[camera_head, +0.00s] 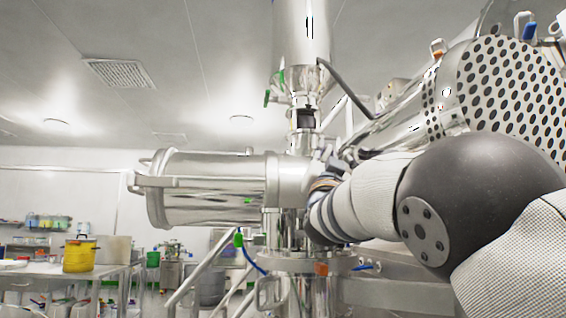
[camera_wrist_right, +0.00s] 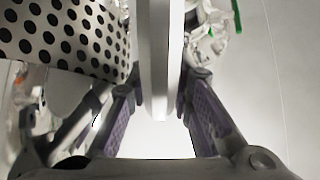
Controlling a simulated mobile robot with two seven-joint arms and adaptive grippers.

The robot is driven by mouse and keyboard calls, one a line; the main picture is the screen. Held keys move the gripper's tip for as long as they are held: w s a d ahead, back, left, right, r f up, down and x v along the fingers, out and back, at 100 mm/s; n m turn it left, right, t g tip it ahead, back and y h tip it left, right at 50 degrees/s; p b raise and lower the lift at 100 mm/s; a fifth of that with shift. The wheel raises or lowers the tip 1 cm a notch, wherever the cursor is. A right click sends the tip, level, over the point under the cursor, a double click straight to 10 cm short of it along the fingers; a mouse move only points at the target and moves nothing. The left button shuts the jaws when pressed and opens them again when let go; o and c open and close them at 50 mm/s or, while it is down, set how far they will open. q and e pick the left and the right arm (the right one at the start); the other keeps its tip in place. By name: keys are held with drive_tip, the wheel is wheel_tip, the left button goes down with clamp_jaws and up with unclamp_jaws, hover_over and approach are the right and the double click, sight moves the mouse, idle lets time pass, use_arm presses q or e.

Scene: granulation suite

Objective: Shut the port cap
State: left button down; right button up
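My right arm comes in from the right in the head view and ends at the machine's middle. Its gripper is hidden there by the wrist. In the right wrist view, the two purple-padded fingers of my right gripper (camera_wrist_right: 160,105) stand either side of a pale, thick disc seen edge-on, which looks like the port cap (camera_wrist_right: 158,55). The fingertips are close to both faces. Bright gaps show beside its near edge, and I cannot tell whether the tips touch. The port is not clearly visible. My left gripper is out of view.
A horizontal steel cylinder (camera_head: 215,190) with a flanged end juts left from the machine. A perforated drum (camera_head: 510,90) stands close above my right arm and fills the upper left of the wrist view. A table with a yellow bucket (camera_head: 79,255) is at the far left.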

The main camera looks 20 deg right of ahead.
drive_tip(key=shift+w+d+r, duration=0.15)
drive_tip(key=shift+r, duration=0.1)
clamp_jaws()
drive_tip(key=shift+w+a+r+n+t+y, duration=0.15)
drive_tip(key=shift+a+n+t+y, duration=0.45)
drive_tip(key=shift+n+y, duration=0.65)
drive_tip(key=shift+w+a+r+n+t+y, duration=0.15)
drive_tip(key=shift+a+n+t+y, duration=0.45)
drive_tip(key=shift+n+y, duration=0.65)
drive_tip(key=shift+w+a+n+t+y, duration=0.15)
drive_tip(key=shift+a+n+t+y, duration=0.55)
drive_tip(key=shift+n, duration=0.9)
drive_tip(key=shift+w+a+f+n+y, duration=0.15)
drive_tip(key=shift+a+n+y, duration=0.45)
drive_tip(key=shift+n+y, duration=0.8)
drive_tip(key=shift+w+a+n+y, duration=0.2)
drive_tip(key=shift+a+n+y, duration=0.35)
drive_tip(key=shift+n+y, duration=0.8)
drive_tip(key=shift+w+a+f+n+y, duration=0.15)
drive_tip(key=shift+a+n+y, duration=0.45)
drive_tip(key=shift+n+y, duration=0.75)
drive_tip(key=shift+r, duration=0.1)
